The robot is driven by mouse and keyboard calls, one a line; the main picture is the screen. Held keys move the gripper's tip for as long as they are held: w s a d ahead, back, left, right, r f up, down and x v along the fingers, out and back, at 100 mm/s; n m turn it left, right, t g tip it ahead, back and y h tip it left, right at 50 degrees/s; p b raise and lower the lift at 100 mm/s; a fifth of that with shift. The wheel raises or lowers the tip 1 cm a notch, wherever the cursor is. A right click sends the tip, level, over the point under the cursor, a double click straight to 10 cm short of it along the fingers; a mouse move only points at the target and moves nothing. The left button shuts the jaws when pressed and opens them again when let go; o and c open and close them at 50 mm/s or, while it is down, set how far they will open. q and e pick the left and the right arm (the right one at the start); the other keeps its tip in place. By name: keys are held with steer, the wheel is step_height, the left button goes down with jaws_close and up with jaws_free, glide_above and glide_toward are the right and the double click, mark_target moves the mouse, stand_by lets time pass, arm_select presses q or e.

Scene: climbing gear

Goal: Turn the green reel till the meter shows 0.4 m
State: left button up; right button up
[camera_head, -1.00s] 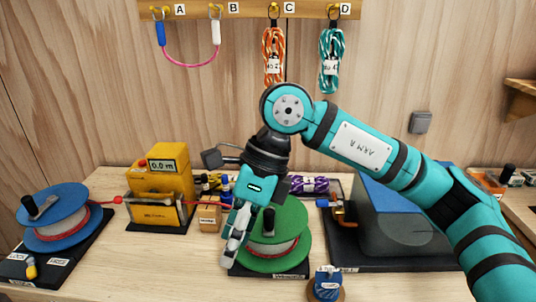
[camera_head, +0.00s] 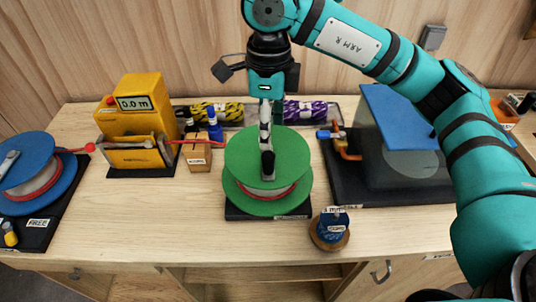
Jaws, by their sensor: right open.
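My right gripper (camera_head: 266,150) points down over the middle of the green reel, open. A dark knob-like part shows at its fingertips; I cannot tell whether they touch it. The gripper hides part of the reel's top. My left gripper is not in view.
A blue reel (camera_head: 22,172) stands at the left, its red line running to the meter. A small wooden block (camera_head: 197,154) sits between meter and green reel. A blue-topped machine (camera_head: 395,105) is at the right. A small blue round item (camera_head: 329,229) stands in front.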

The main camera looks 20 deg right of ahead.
mark_target(268, 153)
step_height(268, 153, down, 7)
steer(key=shift+r+p, duration=0.15)
steer(key=shift+p, duration=0.5)
step_height(268, 153, down, 3)
steer(key=shift+w+f+p, duration=0.15)
steer(key=shift+f+p, duration=0.05)
steer(key=shift+p, duration=0.1)
steer(key=shift+f, duration=0.45)
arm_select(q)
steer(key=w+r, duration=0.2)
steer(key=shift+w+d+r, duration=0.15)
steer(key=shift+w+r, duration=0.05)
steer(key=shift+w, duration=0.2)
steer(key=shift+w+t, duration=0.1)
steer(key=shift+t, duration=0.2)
